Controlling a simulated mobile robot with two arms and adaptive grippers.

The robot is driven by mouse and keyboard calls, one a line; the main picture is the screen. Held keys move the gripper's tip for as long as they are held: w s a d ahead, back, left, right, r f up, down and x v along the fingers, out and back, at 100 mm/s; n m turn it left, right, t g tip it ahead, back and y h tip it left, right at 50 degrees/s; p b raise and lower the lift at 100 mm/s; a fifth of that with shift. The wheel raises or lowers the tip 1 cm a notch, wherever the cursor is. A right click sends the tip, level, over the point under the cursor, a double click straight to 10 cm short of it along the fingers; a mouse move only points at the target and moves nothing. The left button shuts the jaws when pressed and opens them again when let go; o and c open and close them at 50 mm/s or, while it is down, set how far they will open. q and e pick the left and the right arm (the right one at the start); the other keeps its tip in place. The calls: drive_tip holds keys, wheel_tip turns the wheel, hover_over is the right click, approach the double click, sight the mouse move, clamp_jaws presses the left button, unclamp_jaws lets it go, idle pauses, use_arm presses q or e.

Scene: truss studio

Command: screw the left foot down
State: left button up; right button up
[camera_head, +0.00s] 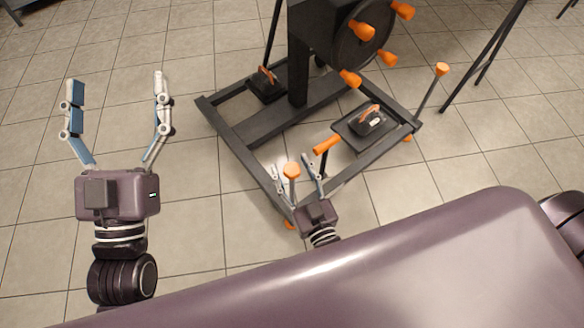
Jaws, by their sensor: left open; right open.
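A black stand on a rectangular floor frame (233,140) fills the middle of the head view. At its near corner an orange knob (291,170) stands above the frame, and a bit of an orange foot (289,225) shows low under that corner. My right gripper (292,163) is open there, its fingers on either side of the orange knob in the picture; I cannot tell whether they touch it. Its body hides part of the corner. My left gripper (116,78) is open and empty over the floor, left of the frame.
A second orange knob (442,69) tops a rod at the frame's right corner, with an orange foot below. An orange handle (327,145) and a dark plate with a block (370,123) lie between. A wheel with orange grips (362,33) stands behind. Tiled floor at left is clear.

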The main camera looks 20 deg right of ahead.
drive_tip(key=s, duration=1.2)
drive_tip(key=shift+d, duration=0.4)
drive_tip(key=shift+f, duration=0.1)
